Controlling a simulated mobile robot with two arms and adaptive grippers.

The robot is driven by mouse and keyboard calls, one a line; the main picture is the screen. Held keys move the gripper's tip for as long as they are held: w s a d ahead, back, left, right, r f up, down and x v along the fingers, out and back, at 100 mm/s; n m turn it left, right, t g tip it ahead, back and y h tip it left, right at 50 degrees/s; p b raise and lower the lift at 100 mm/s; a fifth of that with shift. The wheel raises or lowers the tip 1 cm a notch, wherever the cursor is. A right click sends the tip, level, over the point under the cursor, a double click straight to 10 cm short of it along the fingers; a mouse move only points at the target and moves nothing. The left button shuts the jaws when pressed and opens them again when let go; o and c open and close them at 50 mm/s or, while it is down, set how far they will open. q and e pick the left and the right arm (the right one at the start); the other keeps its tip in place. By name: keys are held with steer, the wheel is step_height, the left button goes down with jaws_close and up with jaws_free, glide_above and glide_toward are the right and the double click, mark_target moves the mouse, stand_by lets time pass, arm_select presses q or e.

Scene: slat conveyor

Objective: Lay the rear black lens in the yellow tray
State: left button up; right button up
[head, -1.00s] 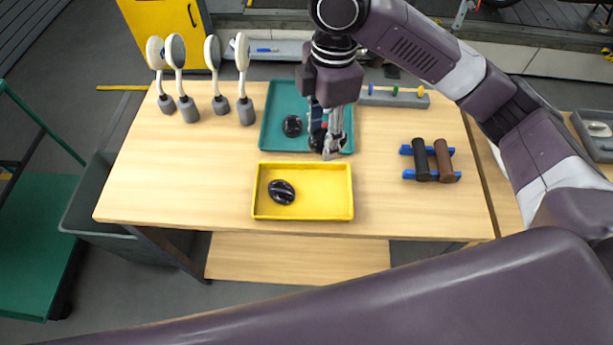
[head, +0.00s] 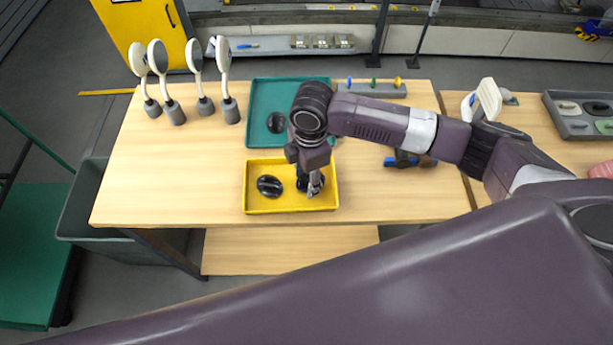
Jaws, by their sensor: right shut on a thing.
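My right gripper (head: 314,190) points down into the right half of the yellow tray (head: 262,208). It is shut on a black lens (head: 302,184), which is partly hidden by the fingers; I cannot tell whether it touches the tray floor. Another glossy black lens (head: 269,186) lies in the left part of the yellow tray. One more black lens (head: 276,122) lies in the teal tray (head: 262,98) behind it. My left gripper is not in view.
Several upright hand mirrors (head: 226,80) stand at the table's back left. A grey rack with coloured knobs (head: 372,88) is at the back right. The table's left side (head: 160,170) is clear.

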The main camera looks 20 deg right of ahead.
mark_target(308, 181)
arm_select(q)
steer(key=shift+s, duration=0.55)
arm_select(e)
steer(key=shift+f, duration=0.25)
steer(key=shift+f, duration=0.55)
steer(key=o, duration=1.1)
steer(key=shift+r, duration=0.3)
arm_select(q)
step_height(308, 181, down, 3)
steer(key=b, duration=0.3)
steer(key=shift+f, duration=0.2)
arm_select(e)
steer(key=r, duration=1.2)
steer(key=shift+d+r, duration=0.25)
steer(key=shift+r, duration=0.1)
